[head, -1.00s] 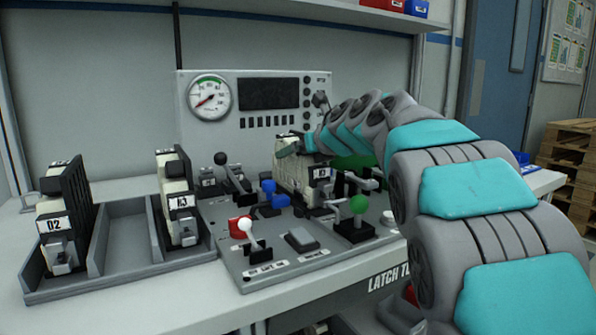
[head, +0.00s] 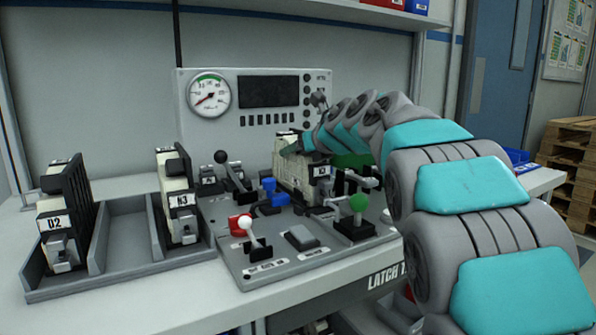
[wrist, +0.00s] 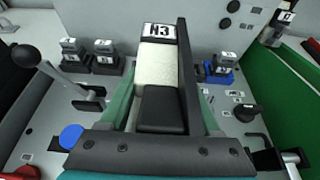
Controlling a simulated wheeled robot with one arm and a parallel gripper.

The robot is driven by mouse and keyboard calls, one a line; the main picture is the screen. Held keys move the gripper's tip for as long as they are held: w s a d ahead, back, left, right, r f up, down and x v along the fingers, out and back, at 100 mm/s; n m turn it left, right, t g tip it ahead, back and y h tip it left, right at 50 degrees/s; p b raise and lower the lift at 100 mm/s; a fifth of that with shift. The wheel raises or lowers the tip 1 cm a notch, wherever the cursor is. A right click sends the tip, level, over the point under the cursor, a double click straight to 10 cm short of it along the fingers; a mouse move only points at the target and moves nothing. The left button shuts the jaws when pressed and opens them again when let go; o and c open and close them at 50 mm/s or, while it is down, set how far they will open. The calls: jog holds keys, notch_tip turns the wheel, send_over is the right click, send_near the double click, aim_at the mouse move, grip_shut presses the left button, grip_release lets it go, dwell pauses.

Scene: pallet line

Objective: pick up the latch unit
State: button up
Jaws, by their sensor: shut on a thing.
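The latch unit (head: 293,176) is a cream block with a black side plate, standing upright on the grey test panel in the head view. In the wrist view the latch unit (wrist: 157,65) shows a white label that seems to read N3 and a dark front part. My gripper (head: 297,147) is at its top in the head view. In the wrist view the green fingers of my gripper (wrist: 163,105) lie on both sides of the unit, shut on it. I cannot tell whether its underside touches the panel.
A grey rack (head: 128,238) at left holds two similar units, D2 (head: 55,225) and one labelled N3 or H3 (head: 178,200), with an empty bay between. Levers with black (head: 221,157), white (head: 245,222) and green (head: 358,203) knobs stand around the held unit. A gauge panel (head: 257,105) rises behind.

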grip_shut()
dwell(0.4)
jog(key=shift+r, duration=1.1)
jog(key=shift+r+p, duration=0.8)
jog(key=shift+r, duration=3.05)
